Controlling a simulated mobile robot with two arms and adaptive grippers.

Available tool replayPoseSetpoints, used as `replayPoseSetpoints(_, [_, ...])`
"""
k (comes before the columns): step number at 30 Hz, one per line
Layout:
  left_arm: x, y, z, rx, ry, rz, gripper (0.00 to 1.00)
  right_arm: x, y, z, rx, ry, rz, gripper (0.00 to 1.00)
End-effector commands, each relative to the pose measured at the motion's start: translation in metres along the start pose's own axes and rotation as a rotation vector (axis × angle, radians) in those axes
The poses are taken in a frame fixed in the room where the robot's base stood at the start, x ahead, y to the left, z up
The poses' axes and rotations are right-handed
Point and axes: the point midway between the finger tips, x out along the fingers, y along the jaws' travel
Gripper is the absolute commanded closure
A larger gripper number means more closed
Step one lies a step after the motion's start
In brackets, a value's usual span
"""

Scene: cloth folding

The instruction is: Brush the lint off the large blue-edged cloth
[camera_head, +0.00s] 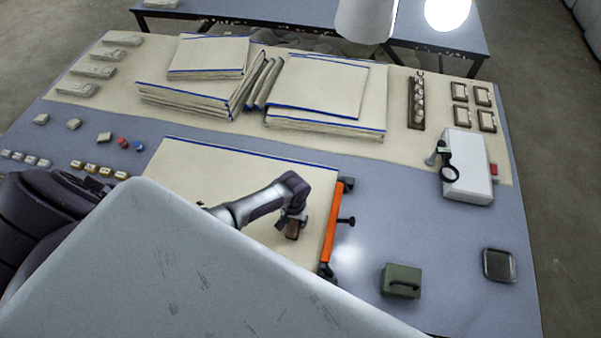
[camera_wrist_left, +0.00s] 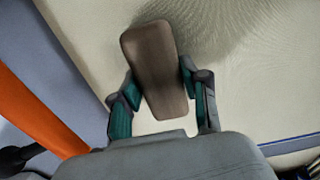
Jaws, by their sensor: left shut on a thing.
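The large cream cloth (camera_head: 210,165) lies flat on the table with a blue line along its far edge. In the left wrist view, the cloth (camera_wrist_left: 255,75) fills most of the background. My left gripper (camera_head: 296,216) is over the right part of the cloth, shut on a brown wooden brush (camera_head: 292,231). In the left wrist view the brush back (camera_wrist_left: 154,58) sits between the two fingers. The bristles are hidden, and I cannot tell whether they touch the cloth. No lint can be made out. My right gripper is not in view.
An orange bar (camera_head: 329,235) with black knobs runs along the cloth's right edge. Folded cloth stacks (camera_head: 320,90) stand behind. A green box (camera_head: 401,281), a dark square dish (camera_head: 498,265) and a white case with a magnifier (camera_head: 467,165) are at right. The table between is clear.

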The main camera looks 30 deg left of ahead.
Motion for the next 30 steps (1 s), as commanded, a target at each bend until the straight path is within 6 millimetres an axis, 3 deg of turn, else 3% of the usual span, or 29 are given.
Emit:
replayPoseSetpoints(24, [0.002, -0.056, 0.0, -0.001, -0.001, -0.002, 0.83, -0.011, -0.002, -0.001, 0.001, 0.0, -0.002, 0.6])
replayPoseSetpoints(30, [0.0, -0.057, 0.001, 0.0, -0.002, -0.001, 0.83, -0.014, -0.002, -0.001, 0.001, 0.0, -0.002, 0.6])
